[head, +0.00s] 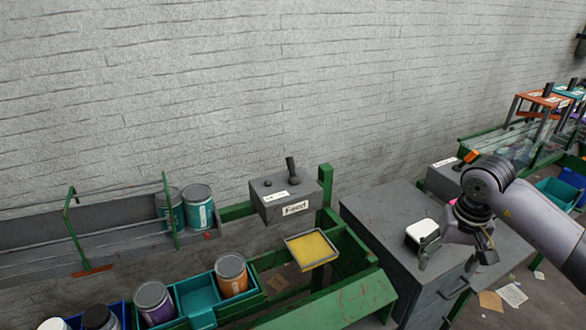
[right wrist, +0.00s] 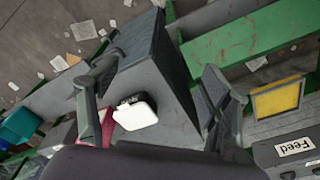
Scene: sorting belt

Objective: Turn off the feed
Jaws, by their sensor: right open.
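The grey feed box (head: 285,200) with a "Feed" label is mounted against the wall, at the middle of the head view. A dark lever (head: 290,166) stands up from its top, tilted slightly, with a small dark knob beside it. Part of the feed box (right wrist: 290,155) shows at the lower right of the right wrist view; its lever is not clear there. My right gripper (head: 424,250) is open, right of the box and apart from it, over the grey cabinet (head: 375,215). A white rounded item (right wrist: 135,114) shows between its fingers; I cannot tell whether they touch it. My left gripper is not in view.
A yellow-bottomed tray (head: 311,249) sits below the feed box. A green-framed chute (head: 345,300) lies in front. Paint cans (head: 199,207) stand on the shelf at left. A second grey box with an orange-tipped lever (head: 470,157) is behind my right arm.

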